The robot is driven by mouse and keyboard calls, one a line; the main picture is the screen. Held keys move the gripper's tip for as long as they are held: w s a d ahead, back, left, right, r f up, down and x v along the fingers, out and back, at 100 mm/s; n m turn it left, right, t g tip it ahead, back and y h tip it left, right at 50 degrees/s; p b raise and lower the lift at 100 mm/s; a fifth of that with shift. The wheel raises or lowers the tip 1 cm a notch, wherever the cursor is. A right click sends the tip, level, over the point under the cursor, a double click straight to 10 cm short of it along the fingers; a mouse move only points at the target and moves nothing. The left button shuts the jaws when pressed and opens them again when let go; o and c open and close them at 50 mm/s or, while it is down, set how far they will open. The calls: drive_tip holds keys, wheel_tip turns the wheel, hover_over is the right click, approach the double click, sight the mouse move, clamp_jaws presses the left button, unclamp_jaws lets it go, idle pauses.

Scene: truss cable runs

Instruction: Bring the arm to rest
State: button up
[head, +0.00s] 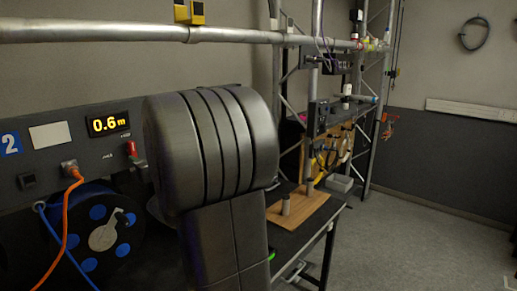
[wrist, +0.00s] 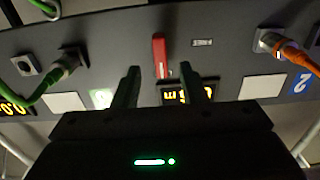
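My arm's dark, ribbed link fills the middle of the head view, and my gripper is hidden there. In the wrist view my gripper (wrist: 159,72) shows two dark fingers spread apart with a clear gap and nothing held. The fingers point at a dark panel (wrist: 115,38). A red lever (wrist: 159,55) on the panel shows beyond the gap between the fingertips; I cannot tell how far off it is. The red lever also shows in the head view (head: 131,148), just left of my arm.
The panel carries a lit "0.6 m" display (head: 109,123) and an orange cable (head: 70,200) plugged in above a cable reel (head: 105,235). A metal tube (head: 110,31) crosses above. A wooden board (head: 300,212) lies on the bench. Grey floor (head: 410,245) is free at right.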

sight(134, 153)
drive_tip(key=b+v, duration=0.1)
drive_tip(key=v, duration=0.7)
drive_tip(key=p+x, duration=0.3)
drive_tip(key=x, duration=1.1)
drive_tip(key=shift+r, duration=0.1)
drive_tip(key=shift+f+n+b, duration=0.25)
drive_tip(key=shift+n+b, duration=0.05)
drive_tip(key=shift+n, duration=0.1)
drive_tip(key=shift+s+d+n+b, duration=0.2)
drive_tip(key=shift+n+b, duration=0.1)
drive_tip(key=shift+n, duration=0.6)
drive_tip(key=n, duration=0.2)
drive_tip(key=shift+w+a+n+b, duration=0.1)
drive_tip(key=shift+n+b, duration=0.2)
drive_tip(key=shift+b, duration=0.05)
drive_tip(key=shift+r+n+b, duration=0.15)
drive_tip(key=shift+n+b, duration=0.3)
drive_tip(key=shift+n, duration=1.75)
